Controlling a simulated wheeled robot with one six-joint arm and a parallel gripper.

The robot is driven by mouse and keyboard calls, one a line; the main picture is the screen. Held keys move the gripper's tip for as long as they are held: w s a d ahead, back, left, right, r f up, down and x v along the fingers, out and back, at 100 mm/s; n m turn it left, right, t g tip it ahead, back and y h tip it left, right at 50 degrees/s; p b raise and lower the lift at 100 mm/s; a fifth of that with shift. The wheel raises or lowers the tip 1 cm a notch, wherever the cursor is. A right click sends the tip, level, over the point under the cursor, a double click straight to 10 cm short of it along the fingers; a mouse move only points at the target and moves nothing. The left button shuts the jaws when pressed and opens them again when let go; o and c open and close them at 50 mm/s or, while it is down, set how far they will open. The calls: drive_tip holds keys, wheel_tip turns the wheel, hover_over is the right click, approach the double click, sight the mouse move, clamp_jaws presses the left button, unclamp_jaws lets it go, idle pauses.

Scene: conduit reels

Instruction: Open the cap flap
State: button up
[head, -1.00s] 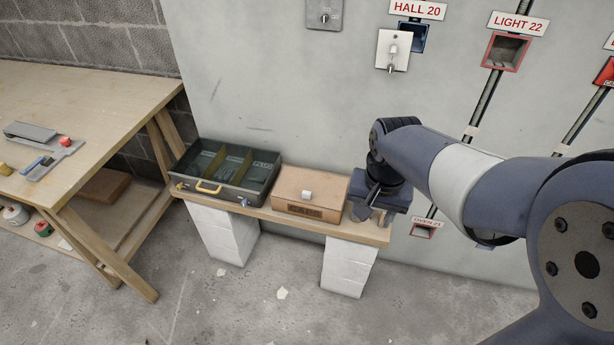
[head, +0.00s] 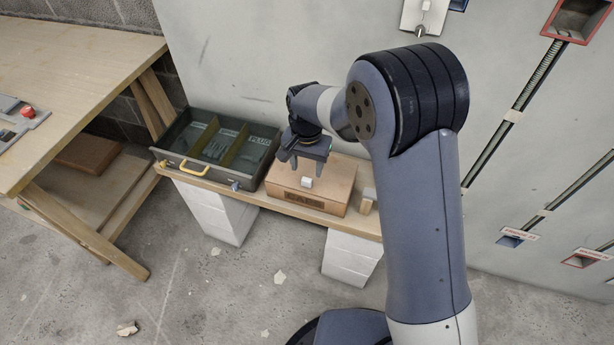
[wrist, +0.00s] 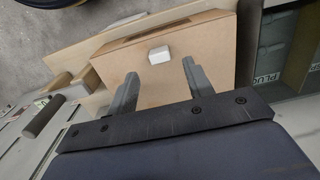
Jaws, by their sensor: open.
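A tan box (head: 338,178) stands on the low plank bench, with a dark label on its front. A small white tab (head: 307,182) sits at the front of its top, which looks closed. I cannot read the label or tell for sure that this is the cap flap. My gripper (head: 304,166) is above the box, just behind the white tab, pointing down. In the wrist view, my gripper (wrist: 161,68) is open and empty. Its two fingers straddle the line to the white tab (wrist: 159,55) on the box (wrist: 208,52), without visibly touching it.
An open dark tray (head: 262,158) with compartments and a yellow handle stands left of the box. A small wooden block (head: 366,202) is at its right. The plank (head: 265,199) rests on white blocks against the wall. A workbench (head: 85,55) is at left.

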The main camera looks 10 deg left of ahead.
sight(307, 179)
wheel_tip(307, 179, down, 5)
drive_tip(key=shift+f, duration=0.2)
drive_tip(key=shift+c, duration=0.6)
clamp_jaws()
